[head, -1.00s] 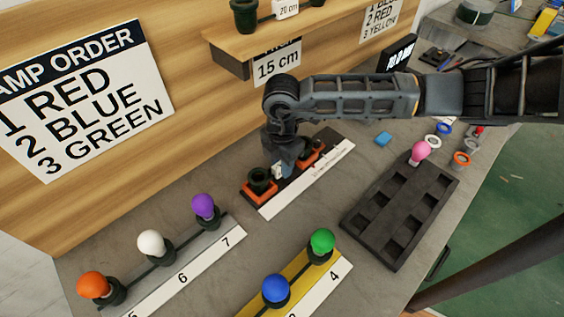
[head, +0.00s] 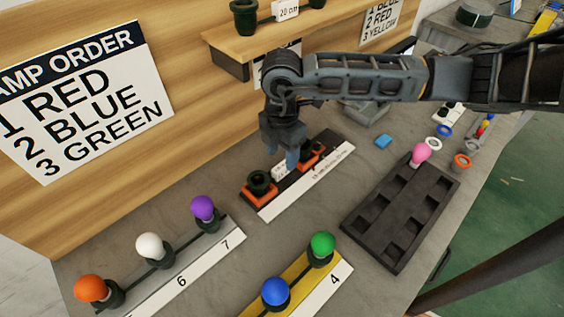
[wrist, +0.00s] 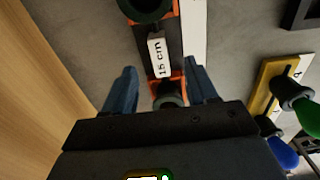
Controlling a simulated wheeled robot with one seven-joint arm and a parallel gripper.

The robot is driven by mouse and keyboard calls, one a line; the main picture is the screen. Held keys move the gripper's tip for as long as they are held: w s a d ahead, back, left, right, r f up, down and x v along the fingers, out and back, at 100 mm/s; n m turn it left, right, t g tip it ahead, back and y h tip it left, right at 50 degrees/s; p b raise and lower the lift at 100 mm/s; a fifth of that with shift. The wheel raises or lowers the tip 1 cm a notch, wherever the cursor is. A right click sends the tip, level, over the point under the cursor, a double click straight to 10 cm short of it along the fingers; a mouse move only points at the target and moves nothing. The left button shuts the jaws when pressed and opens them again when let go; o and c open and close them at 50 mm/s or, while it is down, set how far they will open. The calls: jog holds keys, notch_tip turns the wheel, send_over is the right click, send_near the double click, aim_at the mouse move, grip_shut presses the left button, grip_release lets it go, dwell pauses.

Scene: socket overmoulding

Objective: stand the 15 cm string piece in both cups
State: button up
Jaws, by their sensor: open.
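The 15 cm string piece has two dark green sockets joined by a short cord with a white "15 cm" tag (wrist: 158,55). One socket (head: 260,181) stands upright at the front-left orange cup (head: 257,197). The other socket (wrist: 168,93) is at the second orange cup (head: 314,157), partly hidden by my gripper in both views. Both look upright; how deep they sit is unclear. The cups are on a dark fixture with a white label strip (head: 305,180). My gripper (head: 288,158) is open above it, its blue fingers apart on either side of the strip in the wrist view.
A dark compartment tray (head: 400,210) with a pink lamp (head: 421,153) lies right. A grey rail (head: 185,260) holds orange, white and purple lamps; a yellow rail (head: 300,278) holds blue and green lamps. A wooden shelf (head: 260,42) overhangs behind. Bare bench surrounds the fixture.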

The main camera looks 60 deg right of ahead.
jog(key=shift+r, duration=1.2)
